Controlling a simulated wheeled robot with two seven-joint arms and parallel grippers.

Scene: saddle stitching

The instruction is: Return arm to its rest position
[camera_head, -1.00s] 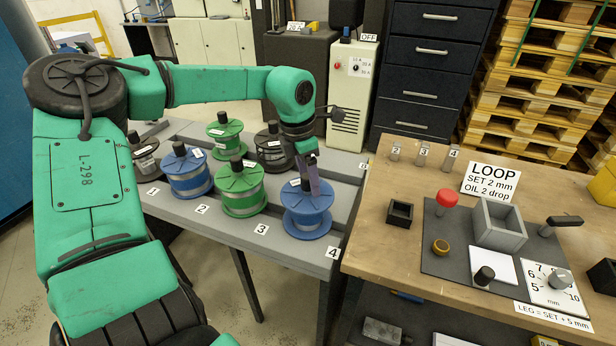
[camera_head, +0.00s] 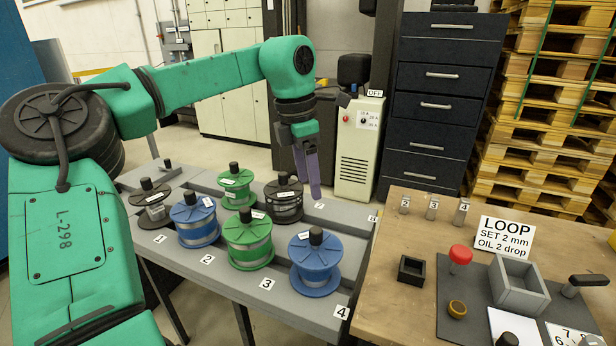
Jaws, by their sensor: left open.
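My left arm comes in from the left, marked L-298, and reaches across above the spool rack. My left gripper (camera_head: 308,190) is open and empty, with its purple fingers pointing down. In the picture it is above and behind the blue spool (camera_head: 315,262) at position 4, apart from it. The blue spool stands upright on the grey rack (camera_head: 215,268). My right gripper is not in view.
Other spools on the rack are another blue one (camera_head: 194,222), two green ones (camera_head: 248,240) and dark ones (camera_head: 152,206). A wooden table (camera_head: 398,318) with a red knob (camera_head: 460,254) and grey box (camera_head: 519,290) stands right. A cream control box (camera_head: 358,150) stands behind.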

